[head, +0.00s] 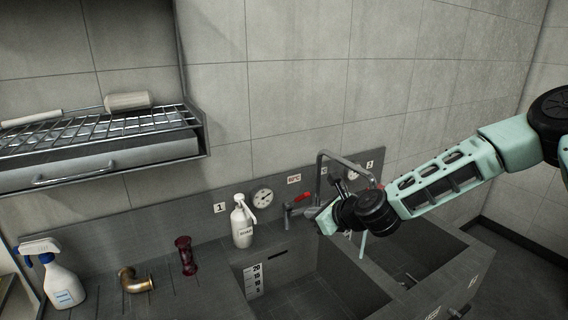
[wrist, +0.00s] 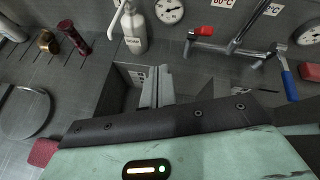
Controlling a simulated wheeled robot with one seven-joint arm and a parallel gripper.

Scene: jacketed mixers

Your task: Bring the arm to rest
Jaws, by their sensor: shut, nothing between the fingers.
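My gripper (head: 328,217) is at the end of my mint-green arm, which reaches in from the right in the head view. It hangs in the air over the sink area, in front of the faucet (head: 345,158). Its fingers (wrist: 157,88) show in the wrist view, together over the sink basin, with nothing held. The wrist joint hides part of the faucet and of the divider between the two basins.
A wire rack (head: 100,128) juts from the wall. The red-handled valve (head: 300,198) is close to my gripper.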

